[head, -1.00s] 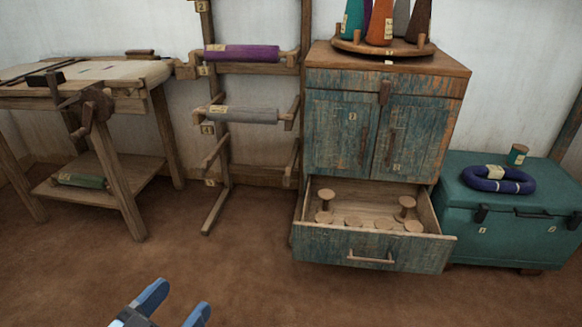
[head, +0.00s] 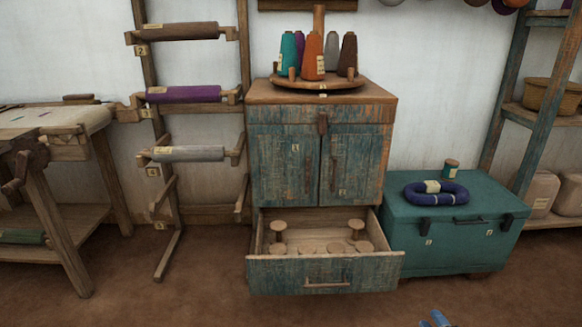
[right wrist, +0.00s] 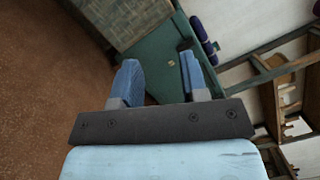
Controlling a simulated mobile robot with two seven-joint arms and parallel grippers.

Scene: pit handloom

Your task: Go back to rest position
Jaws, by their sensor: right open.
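My right gripper (right wrist: 160,80) is open and empty in the right wrist view, its two blue fingers apart over the brown floor and the side of the teal chest. In the head view only the blue tips of my right gripper (head: 436,319) show at the bottom edge, right of centre, over bare floor in front of the chest. Nothing is between the fingers. My left gripper is in neither view now.
The cabinet's bottom drawer (head: 325,275) stands pulled out with several wooden spools inside. The teal chest (head: 450,240) stands to its right, carrying a dark blue yarn ring (head: 436,194). A roll rack (head: 165,215) and loom (head: 60,225) stand left. Front floor (head: 200,300) is clear.

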